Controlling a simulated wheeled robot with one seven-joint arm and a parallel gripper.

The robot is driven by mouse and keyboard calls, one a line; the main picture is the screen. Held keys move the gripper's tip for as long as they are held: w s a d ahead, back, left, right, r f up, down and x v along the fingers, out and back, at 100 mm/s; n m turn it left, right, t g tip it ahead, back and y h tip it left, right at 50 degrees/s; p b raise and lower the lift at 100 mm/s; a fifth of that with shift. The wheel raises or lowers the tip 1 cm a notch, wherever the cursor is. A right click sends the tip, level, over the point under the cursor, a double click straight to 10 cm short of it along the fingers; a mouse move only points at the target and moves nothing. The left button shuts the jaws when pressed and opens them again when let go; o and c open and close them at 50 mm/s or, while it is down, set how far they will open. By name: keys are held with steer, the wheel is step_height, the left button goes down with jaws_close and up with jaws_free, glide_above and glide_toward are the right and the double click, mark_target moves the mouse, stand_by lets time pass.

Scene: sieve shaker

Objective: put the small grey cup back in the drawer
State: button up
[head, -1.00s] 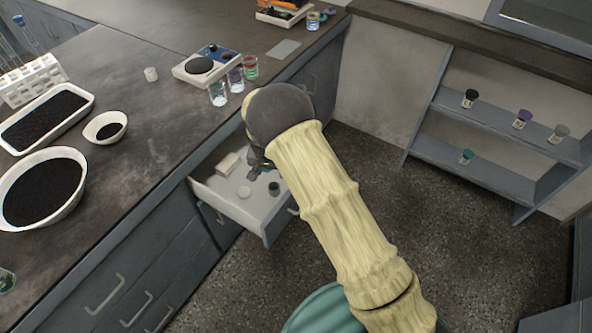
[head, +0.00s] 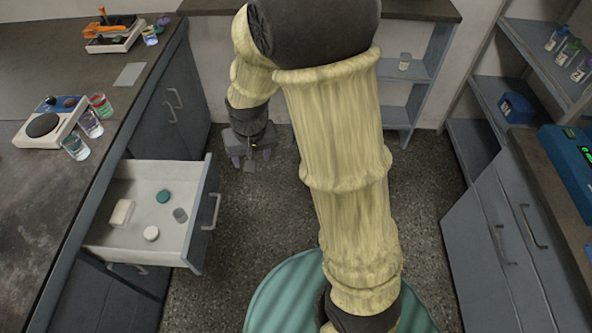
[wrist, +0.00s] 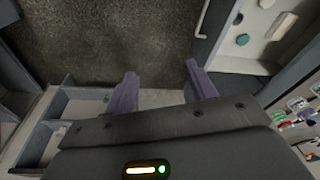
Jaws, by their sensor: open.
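The small grey cup (head: 180,215) stands in the open drawer (head: 128,252), near the drawer's front on the right. A teal round piece (head: 162,196), a white round piece (head: 151,233) and a cream block (head: 121,212) lie in the drawer with it. My gripper (head: 251,160) is outside the drawer, beyond its far right corner, above the floor. In the wrist view its purple fingers (wrist: 160,85) are apart with nothing between them. The drawer (wrist: 228,63) shows there at the upper right with the teal piece; I cannot make out the cup.
The left bench carries a scale (head: 48,128), several glasses and a grey pad (head: 130,75). Shelves with vials (head: 572,45) and a blue device (head: 570,165) stand at the right. An open shelf unit (head: 418,75) is at the back. The floor (head: 245,225) between is clear.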

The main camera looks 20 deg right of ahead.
steer(key=s+d+r, duration=0.3)
steer(key=s+d, duration=0.4)
steer(key=s, duration=0.3)
steer(key=shift+s+d+r, duration=0.15)
steer(key=shift+s+d, duration=0.1)
stand_by(0.5)
